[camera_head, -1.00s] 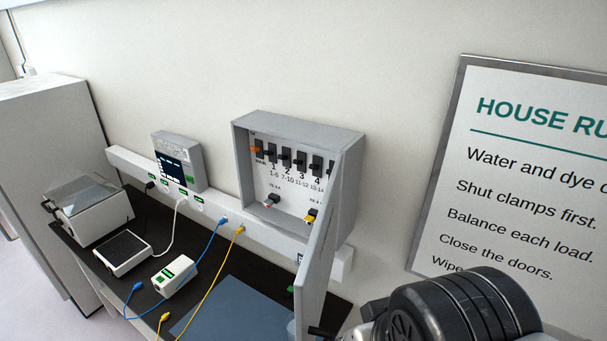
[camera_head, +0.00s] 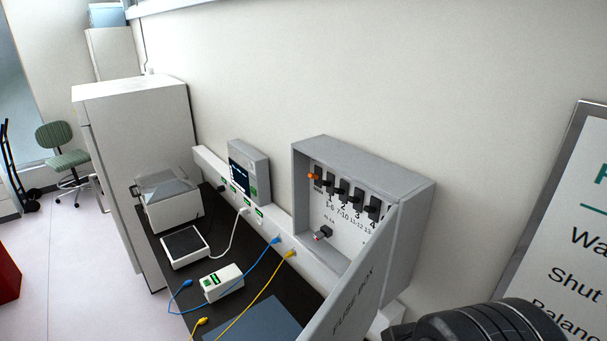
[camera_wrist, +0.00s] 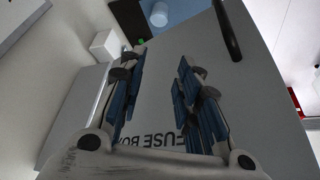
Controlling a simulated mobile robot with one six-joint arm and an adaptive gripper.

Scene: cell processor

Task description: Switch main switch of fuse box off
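The grey fuse box (camera_head: 408,190) hangs on the wall in the head view, with its door (camera_head: 362,298) swung open at its right side. The main switch (camera_head: 315,177) has an orange lever and sits at the left end of the row of black switches, above a small label. I cannot clearly tell its lever position. In the wrist view, my gripper (camera_wrist: 160,62) is open with its blue-padded fingers apart and nothing between them. It is in front of the door's lettered outer face (camera_wrist: 158,100). The door handle is dark (camera_wrist: 227,30). My gripper is outside the head view.
Black breakers (camera_head: 357,201) stand right of the main switch; the door hides part of the panel. Below are a dark bench (camera_head: 153,258), a white device (camera_head: 221,283), and blue (camera_head: 255,256) and yellow (camera_head: 254,300) cables. A framed sign (camera_head: 570,230) hangs at right.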

